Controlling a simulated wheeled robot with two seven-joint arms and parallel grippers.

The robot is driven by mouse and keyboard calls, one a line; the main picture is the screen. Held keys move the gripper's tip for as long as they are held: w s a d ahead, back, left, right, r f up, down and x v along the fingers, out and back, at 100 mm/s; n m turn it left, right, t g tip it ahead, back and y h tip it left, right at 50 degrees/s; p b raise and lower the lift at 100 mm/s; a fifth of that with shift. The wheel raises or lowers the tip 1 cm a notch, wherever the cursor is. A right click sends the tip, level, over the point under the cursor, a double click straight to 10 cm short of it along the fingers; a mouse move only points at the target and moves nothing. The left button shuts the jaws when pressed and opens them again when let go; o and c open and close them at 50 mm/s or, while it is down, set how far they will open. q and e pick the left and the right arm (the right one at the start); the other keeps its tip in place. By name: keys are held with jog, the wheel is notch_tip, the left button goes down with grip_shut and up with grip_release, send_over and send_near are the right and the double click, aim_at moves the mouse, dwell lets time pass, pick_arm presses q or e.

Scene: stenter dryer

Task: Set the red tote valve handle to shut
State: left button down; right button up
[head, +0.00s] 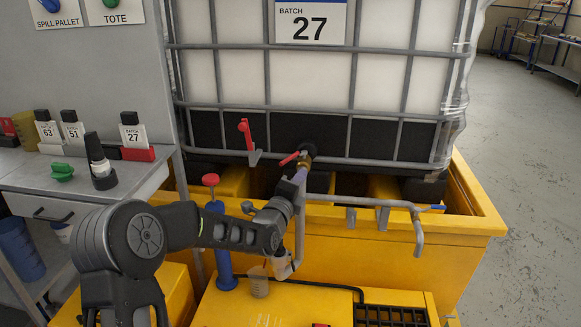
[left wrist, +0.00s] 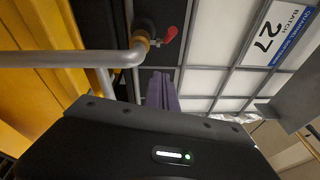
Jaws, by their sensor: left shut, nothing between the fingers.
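The tote valve is a black outlet with a brass body (head: 304,162), low on the front of the caged white tote (head: 310,80). Its small red handle (head: 289,159) sticks out to the left of the body in the head view. In the left wrist view the red handle (left wrist: 171,35) stands off beside the brass fitting (left wrist: 142,39). My left gripper (head: 299,178) is just below the valve, shut and empty. Its closed fingers (left wrist: 161,90) point towards the valve in the left wrist view, with a visible gap to the handle. My right gripper is not in view.
A red lever on a bracket (head: 245,133) hangs on the cage. A blue pump with red knob (head: 211,181) stands left.

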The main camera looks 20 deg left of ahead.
aim_at(293, 158)
pick_arm(q)
jog(key=w+a, duration=0.1)
jog(key=a, duration=0.1)
jog(key=w+a, duration=0.1)
jog(key=a, duration=0.1)
jog(key=shift+w+r+p, duration=0.35)
jog(key=shift+w+r, duration=0.05)
